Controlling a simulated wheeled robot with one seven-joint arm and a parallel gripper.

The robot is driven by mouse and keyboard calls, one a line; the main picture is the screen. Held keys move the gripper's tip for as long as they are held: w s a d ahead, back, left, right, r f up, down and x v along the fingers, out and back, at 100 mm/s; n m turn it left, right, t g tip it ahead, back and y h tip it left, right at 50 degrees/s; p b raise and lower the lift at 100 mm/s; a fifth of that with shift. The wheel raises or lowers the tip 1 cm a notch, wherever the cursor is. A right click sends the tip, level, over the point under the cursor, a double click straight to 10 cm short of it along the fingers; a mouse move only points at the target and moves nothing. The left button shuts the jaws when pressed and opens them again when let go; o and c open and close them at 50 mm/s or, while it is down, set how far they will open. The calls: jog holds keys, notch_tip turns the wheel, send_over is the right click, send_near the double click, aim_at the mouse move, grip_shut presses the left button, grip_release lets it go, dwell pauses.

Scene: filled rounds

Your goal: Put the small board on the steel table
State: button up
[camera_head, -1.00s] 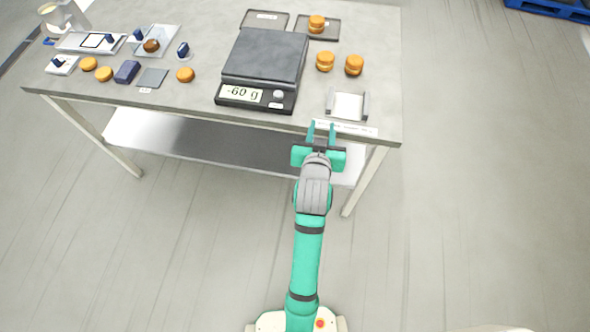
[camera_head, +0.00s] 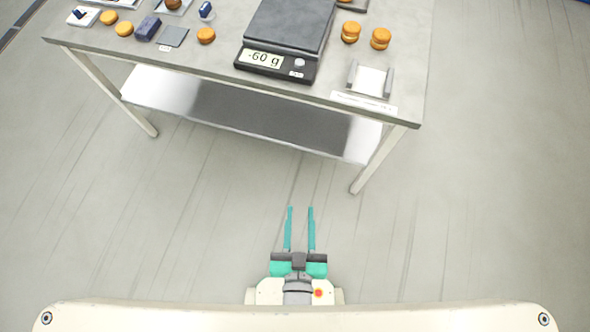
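The steel table (camera_head: 215,62) stands across the top of the view, with a bright lower shelf (camera_head: 240,110) under it. I cannot tell for sure which thing is the small board. A small flat grey square (camera_head: 174,37) lies at the left front, and a white plate (camera_head: 370,80) sits between two grey side pieces at the right front corner. My gripper (camera_head: 300,208) is over the bare floor, well in front of the table. Its two fingers point at the table, apart and with nothing between them.
A black scale (camera_head: 280,40) reading -60 g stands mid-table. Orange-brown rounds (camera_head: 351,32) lie right of it, and more (camera_head: 205,36) lie to its left. A dark blue block (camera_head: 147,28) is beside the grey square. The floor (camera_head: 470,200) in front and right is clear.

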jog(key=a+v, duration=0.1)
jog(key=v, duration=0.5)
jog(key=shift+r, duration=0.45)
